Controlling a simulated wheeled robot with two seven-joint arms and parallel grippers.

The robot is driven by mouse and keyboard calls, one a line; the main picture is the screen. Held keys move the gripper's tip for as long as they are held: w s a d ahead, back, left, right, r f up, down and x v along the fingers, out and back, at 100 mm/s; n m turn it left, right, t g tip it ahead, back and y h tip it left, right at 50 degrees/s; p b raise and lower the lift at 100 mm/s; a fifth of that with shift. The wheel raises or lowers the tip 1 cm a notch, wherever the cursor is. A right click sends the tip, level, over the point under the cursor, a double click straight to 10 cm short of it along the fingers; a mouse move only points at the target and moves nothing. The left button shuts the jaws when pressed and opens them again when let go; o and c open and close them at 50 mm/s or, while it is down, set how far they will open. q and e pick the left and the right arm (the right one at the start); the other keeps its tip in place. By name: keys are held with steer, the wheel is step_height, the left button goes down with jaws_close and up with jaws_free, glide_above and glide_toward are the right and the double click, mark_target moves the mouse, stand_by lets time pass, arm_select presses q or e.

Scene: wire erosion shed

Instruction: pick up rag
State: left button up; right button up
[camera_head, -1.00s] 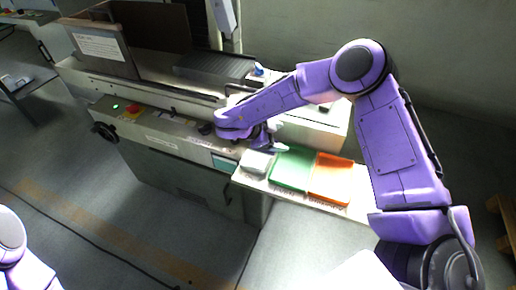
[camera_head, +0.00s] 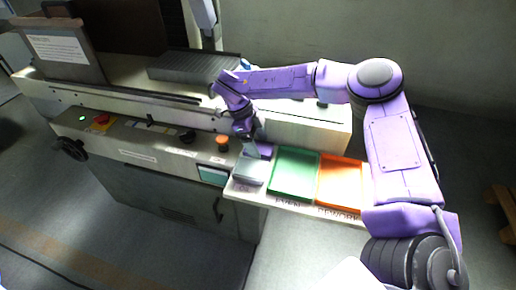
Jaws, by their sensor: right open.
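I cannot clearly pick out a rag. A pale grey piece (camera_head: 249,171) lies at the left end of the white side shelf; I cannot tell whether it is a tray or folded cloth. My right gripper (camera_head: 257,150) points down over its back edge, open. Whether it touches anything there is too small to tell. A small purple patch beside the fingertips may be part of the gripper or a separate thing. My left gripper is not in view.
A green tray (camera_head: 294,176) and an orange tray (camera_head: 340,185) sit right of the grey piece on the shelf. An orange knob (camera_head: 222,142) and a red button (camera_head: 102,119) stand on the machine's front ledge. A handwheel (camera_head: 72,149) sticks out at left.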

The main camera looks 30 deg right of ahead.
steer(key=shift+s+d+f, duration=0.1)
steer(key=shift+s+d, duration=0.05)
steer(key=shift+s, duration=0.2)
steer(key=shift+w+f, duration=0.1)
steer(key=shift+w, duration=0.05)
steer(key=shift+f, duration=0.2)
steer(key=c, duration=0.8)
